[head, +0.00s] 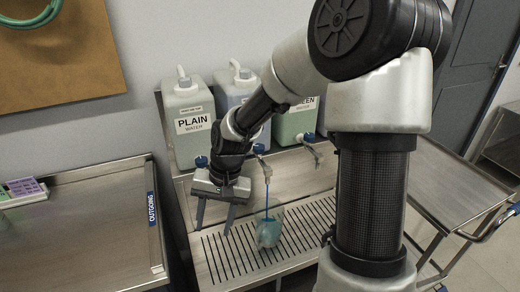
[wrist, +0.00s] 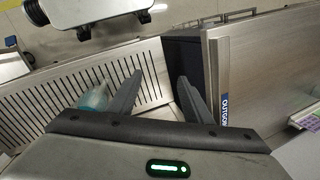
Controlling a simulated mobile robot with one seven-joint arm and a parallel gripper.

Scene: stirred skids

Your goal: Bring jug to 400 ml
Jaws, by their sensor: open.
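The clear jug (head: 268,235) stands on the slotted drip grate with blue-green liquid in it. A thin blue line (head: 266,198), seemingly a stream, runs from the middle tap (head: 265,168) down into it. The jug's marks and level are too small to read. My gripper (head: 215,220) is open and empty, to the left of the jug and apart from it. In the wrist view the jug (wrist: 95,98) is left of my open gripper (wrist: 160,78), partly hidden behind the gripper body.
A PLAIN WATER container (head: 190,140), a middle container (head: 232,88) with its label hidden, and a green one (head: 290,128) stand on the rear shelf. The OUTGOING bench (head: 90,225) is left, mostly bare. A steel cart (head: 455,185) stands right.

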